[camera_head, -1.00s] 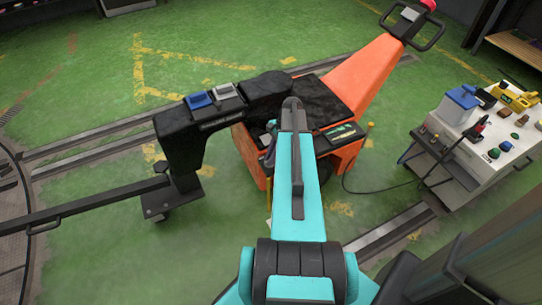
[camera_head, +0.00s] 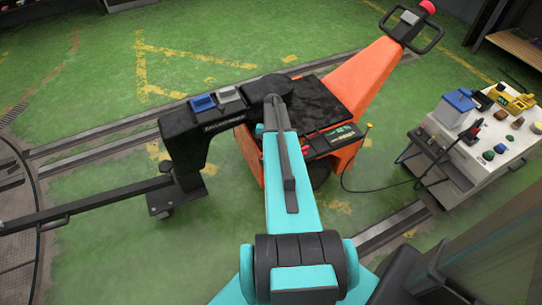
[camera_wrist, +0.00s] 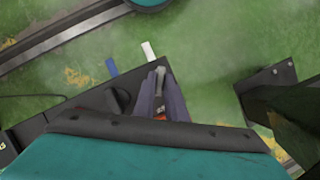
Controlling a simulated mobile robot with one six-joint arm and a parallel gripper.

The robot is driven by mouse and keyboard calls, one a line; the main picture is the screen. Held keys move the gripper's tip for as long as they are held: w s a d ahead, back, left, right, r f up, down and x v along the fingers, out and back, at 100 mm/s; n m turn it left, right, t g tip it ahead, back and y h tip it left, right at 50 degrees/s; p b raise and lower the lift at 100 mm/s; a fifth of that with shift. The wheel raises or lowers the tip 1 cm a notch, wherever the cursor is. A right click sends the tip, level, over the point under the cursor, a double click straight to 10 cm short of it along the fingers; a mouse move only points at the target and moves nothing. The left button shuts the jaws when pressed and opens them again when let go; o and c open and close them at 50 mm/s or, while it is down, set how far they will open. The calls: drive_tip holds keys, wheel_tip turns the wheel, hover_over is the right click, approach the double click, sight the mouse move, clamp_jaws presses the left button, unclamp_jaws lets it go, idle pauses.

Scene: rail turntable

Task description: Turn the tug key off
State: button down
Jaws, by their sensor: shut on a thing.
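The orange tug (camera_head: 362,78) with its black top stands in the middle of the head view. My arm covers part of its near side, and my gripper is hidden there. In the wrist view the two dark fingers of my gripper (camera_wrist: 160,98) are closed in at the edge of the tug's black panel (camera_wrist: 68,108). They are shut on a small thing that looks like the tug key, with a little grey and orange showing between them. The fingers mostly hide it, so its turn position cannot be told. A round black knob (camera_wrist: 118,98) sits just left of the fingers.
A blue strip (camera_wrist: 112,67) and a white strip (camera_wrist: 148,51) stick out past the panel edge. A white cart (camera_head: 490,140) with several items stands at the right, with a black cable (camera_head: 385,190) towards the tug.

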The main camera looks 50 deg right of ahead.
drive_tip(key=n+h, duration=0.1)
drive_tip(key=n, duration=0.2)
drive_tip(key=n+g+h+p, duration=0.1)
drive_tip(key=n, duration=0.2)
drive_tip(key=shift+w+a, duration=0.1)
drive_tip(key=shift+w, duration=0.05)
drive_tip(key=shift+n, duration=0.3)
drive_tip(key=c, duration=1.8)
unclamp_jaws()
drive_tip(key=shift+r, duration=0.1)
drive_tip(key=v, duration=1.3)
drive_tip(key=shift+w+r, duration=0.3)
drive_tip(key=shift+w, duration=0.05)
drive_tip(key=shift+a, duration=0.1)
